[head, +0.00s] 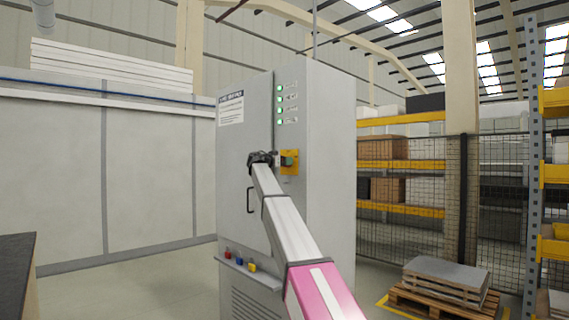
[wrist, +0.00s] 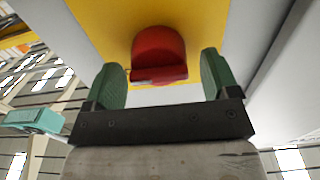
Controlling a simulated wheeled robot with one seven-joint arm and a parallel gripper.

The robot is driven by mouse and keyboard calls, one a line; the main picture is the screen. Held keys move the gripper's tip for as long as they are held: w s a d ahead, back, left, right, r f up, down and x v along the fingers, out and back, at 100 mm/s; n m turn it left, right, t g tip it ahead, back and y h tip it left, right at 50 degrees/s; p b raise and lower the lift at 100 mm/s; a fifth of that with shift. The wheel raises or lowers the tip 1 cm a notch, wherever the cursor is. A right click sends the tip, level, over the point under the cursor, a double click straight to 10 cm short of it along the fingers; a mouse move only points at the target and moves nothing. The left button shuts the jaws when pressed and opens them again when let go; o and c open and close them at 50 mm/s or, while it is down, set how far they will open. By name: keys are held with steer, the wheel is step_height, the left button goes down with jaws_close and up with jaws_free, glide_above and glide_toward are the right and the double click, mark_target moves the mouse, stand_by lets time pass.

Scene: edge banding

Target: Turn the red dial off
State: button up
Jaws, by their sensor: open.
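The red dial (wrist: 158,54) sits on a yellow plate (wrist: 205,20) in the wrist view, right in front of my gripper (wrist: 163,78). My gripper is open, with one green finger pad on each side of the dial and a gap showing at both sides. In the head view the yellow plate (head: 287,169) is on the grey cabinet's front, and my gripper (head: 275,160) is at its left side. The dial is mostly hidden there by my gripper.
The grey cabinet (head: 320,130) has green indicator lights (head: 280,100) above the plate and a door handle (head: 250,199) at left. A ledge (head: 245,268) with small coloured items juts out low. A pallet of sheets (head: 445,278) stands at right.

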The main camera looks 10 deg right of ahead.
steer(key=shift+w+d, duration=0.3)
steer(key=shift+d, duration=0.15)
steer(key=c, duration=0.9)
